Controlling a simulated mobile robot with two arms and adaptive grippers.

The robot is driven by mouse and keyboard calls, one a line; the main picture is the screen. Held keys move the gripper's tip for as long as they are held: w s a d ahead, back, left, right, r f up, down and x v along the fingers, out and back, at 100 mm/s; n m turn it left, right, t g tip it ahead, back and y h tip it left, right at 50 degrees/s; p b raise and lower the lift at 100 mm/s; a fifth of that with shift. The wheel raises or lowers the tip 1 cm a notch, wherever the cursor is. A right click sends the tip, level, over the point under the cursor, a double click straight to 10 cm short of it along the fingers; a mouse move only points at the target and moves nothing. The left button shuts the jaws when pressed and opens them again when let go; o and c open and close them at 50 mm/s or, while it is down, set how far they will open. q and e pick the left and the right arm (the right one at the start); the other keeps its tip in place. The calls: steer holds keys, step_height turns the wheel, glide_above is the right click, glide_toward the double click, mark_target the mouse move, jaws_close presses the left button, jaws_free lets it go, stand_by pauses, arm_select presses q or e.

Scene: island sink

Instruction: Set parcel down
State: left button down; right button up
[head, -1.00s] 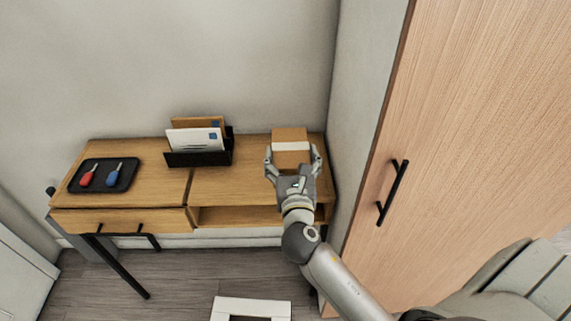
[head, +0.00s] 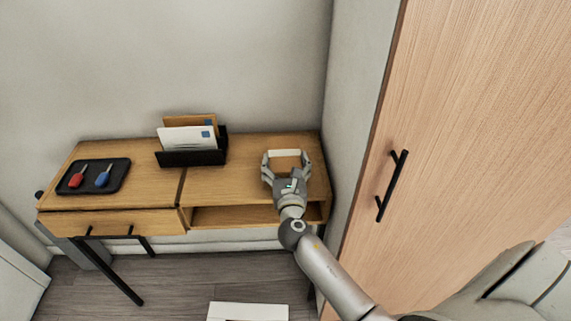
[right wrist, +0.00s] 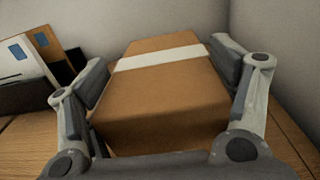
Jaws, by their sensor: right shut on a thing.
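The parcel (head: 286,164) is a brown cardboard box with a white band. It is at the right end of the wooden desk (head: 234,184). My right gripper (head: 286,156) is shut on it, one finger along each side. The parcel fills the middle of the right wrist view (right wrist: 160,105), with the desk top (right wrist: 290,145) showing on both sides. Its underside is hidden, so I cannot tell whether it touches the desk. My left gripper is not in view.
A black letter holder (head: 192,158) with envelopes stands left of the parcel. A black tray (head: 93,177) with a red and a blue screwdriver lies at the desk's left. A grey wall and a wooden cabinet door with a black handle (head: 393,185) bound the right.

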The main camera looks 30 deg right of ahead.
steer(key=shift+f, duration=0.1)
steer(key=o, duration=1.1)
steer(key=shift+o, duration=0.2)
